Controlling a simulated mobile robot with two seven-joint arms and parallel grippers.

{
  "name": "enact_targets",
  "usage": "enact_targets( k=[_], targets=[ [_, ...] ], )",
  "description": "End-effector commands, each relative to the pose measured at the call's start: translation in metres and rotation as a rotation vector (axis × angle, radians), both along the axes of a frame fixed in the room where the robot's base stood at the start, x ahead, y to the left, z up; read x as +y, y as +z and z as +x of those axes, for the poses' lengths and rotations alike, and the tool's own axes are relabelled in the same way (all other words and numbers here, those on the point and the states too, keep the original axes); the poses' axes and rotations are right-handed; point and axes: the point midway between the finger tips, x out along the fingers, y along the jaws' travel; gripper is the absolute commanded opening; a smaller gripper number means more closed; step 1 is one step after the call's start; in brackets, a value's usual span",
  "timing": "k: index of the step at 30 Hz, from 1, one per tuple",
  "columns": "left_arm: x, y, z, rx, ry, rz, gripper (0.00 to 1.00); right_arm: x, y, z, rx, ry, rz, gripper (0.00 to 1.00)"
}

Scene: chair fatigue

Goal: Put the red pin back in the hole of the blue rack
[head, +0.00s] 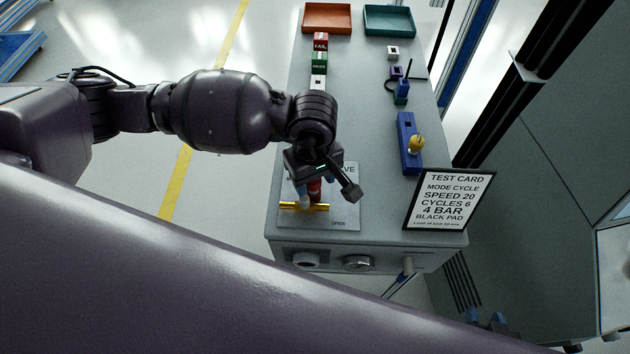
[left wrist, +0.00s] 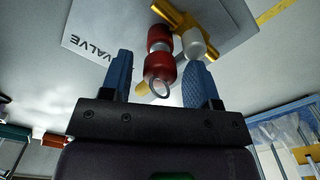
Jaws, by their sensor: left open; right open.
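The red pin (head: 315,188) stands at the brass valve (head: 290,206) on the grey VALVE plate (head: 347,213). In the left wrist view the red pin (left wrist: 160,75) has a metal ring on its near end and lies between my blue finger pads. My left gripper (head: 326,192) is open around it; the left wrist view shows gaps beside the pin. The pin's lower end is hard to make out. The blue rack (head: 404,125) lies at the right of the bench and holds a yellow-topped pin (head: 416,143). My right gripper (head: 486,319) is open, low at the right, away from the bench.
A TEST CARD sign (head: 448,200) stands right of the valve plate. Red FAIL (head: 320,42) and green (head: 319,62) blocks, an orange tray (head: 326,18) and a teal tray (head: 389,21) are at the far end.

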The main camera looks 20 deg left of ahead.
Motion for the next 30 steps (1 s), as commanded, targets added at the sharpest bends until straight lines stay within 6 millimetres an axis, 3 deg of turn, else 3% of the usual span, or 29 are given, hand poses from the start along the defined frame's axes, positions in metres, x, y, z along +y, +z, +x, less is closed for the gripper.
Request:
enact_targets(
  k=[6, 15, 30],
  targets=[
    [0.000, 0.001, 0.000, -0.001, 0.000, 0.000, 0.54, 0.000, 0.002, 0.002, -0.006, 0.003, -0.002, 0.43],
    [0.000, 0.001, 0.000, -0.001, 0.000, 0.000, 0.12, -0.001, 0.001, 0.003, -0.007, 0.005, -0.004, 0.43],
    [0.000, 0.012, 0.000, -0.001, 0.000, 0.000, 0.12, -0.001, 0.009, 0.005, -0.016, 0.004, -0.003, 0.43]
  ],
)
